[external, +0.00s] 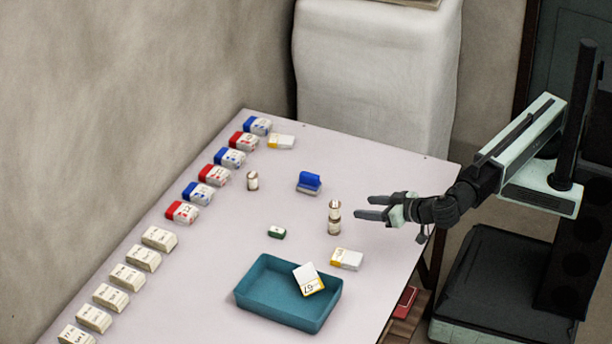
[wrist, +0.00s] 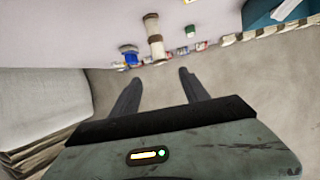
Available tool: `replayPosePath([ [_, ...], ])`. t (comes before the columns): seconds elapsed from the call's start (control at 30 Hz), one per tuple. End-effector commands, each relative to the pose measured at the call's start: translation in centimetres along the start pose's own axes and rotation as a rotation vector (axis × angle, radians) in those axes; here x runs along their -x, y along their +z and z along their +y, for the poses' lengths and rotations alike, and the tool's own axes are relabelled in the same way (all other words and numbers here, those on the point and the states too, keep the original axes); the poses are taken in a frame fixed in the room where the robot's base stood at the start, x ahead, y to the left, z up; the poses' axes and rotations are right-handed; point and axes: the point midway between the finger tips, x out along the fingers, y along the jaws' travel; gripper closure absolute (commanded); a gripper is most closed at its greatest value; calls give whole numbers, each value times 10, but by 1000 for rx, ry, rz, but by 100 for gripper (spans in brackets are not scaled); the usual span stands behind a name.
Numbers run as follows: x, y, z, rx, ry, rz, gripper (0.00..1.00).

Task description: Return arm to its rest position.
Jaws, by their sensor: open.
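My arm reaches left from my column toward the right edge of the table (external: 375,290). My gripper (external: 362,207) is open, with nothing between its fingers. A teal tray (external: 263,305) holds a tilted white-and-yellow box (external: 309,279).
A covered white block (external: 375,85) stands behind.

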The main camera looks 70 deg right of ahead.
Motion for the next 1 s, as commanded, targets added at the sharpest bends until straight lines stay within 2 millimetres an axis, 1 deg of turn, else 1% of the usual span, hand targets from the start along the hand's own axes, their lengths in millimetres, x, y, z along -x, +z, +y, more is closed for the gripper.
replayPosePath([
  [0.37, -1, 0, 0, 0, 1, 0, 47],
  [0.4, -4, -3, 2, -3, 6, 0, 47],
  [0.47, -15, -12, 9, -12, 28, 0, 47],
  [0.57, -56, -43, 38, -45, 108, 0, 47],
  [0.6, -79, -60, 56, -64, 154, 0, 47],
  [0.67, -113, -85, 90, -94, 227, 0, 47],
  [0.7, -135, -100, 115, -116, 277, -4, 47],
  [0.77, -165, -118, 156, -154, 351, -24, 47],
  [0.8, -184, -128, 185, -182, 400, -45, 47],
  [0.87, -209, -140, 231, -226, 474, -84, 47],
  [0.9, -223, -145, 263, -252, 523, -118, 47],
  [0.97, -241, -151, 313, -280, 593, -182, 47],
  [1.0, -250, -153, 347, -295, 636, -233, 47],
])
